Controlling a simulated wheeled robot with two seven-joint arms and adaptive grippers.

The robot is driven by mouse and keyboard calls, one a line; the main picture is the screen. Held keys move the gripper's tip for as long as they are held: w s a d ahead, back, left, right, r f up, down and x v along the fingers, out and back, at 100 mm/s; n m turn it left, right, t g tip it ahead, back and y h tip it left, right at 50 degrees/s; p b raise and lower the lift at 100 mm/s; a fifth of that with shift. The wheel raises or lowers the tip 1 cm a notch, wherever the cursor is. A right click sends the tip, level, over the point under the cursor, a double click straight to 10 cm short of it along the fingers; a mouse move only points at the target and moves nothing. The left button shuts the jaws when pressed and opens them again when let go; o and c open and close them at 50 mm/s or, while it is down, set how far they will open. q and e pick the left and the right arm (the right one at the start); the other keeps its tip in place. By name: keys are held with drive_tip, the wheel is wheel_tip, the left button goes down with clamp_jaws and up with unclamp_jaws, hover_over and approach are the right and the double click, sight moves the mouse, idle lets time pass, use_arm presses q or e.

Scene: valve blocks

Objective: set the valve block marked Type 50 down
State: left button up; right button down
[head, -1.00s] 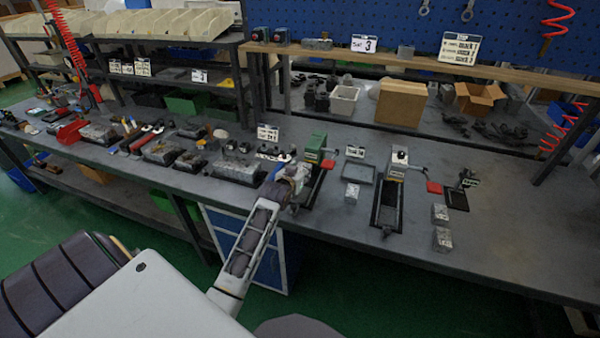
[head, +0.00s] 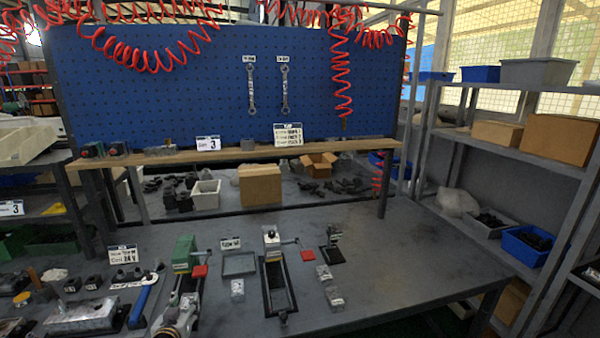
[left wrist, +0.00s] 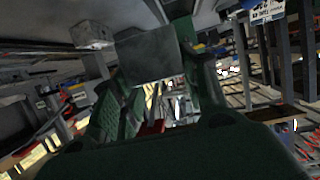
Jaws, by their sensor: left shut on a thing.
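My left gripper (head: 183,303) is at the lower left of the head view, over the bench in front of the green-topped fixture (head: 184,255). In the left wrist view a plain grey block (left wrist: 150,55) sits between the two fingers, and the gripper is shut on it. No Type 50 marking can be read on this block. In the head view the held block is hard to make out against the gripper. Whether it touches anything below cannot be told. My right gripper is not in view.
An empty shallow tray (head: 239,275) and a small block (head: 237,288) lie right of the gripper. A long black fixture (head: 278,290), two more blocks (head: 323,272) (head: 334,297) and a small black stand (head: 332,245) follow. The bench's right part (head: 410,250) is clear.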

use_arm(q)
drive_tip(key=s+d+f+m+h, duration=0.1)
drive_tip(key=s+d+f+h, duration=0.1)
drive_tip(key=s+d, duration=0.8)
drive_tip(key=d, duration=0.3)
drive_tip(key=shift+s+m, duration=0.3)
drive_tip(key=shift+a, duration=0.15)
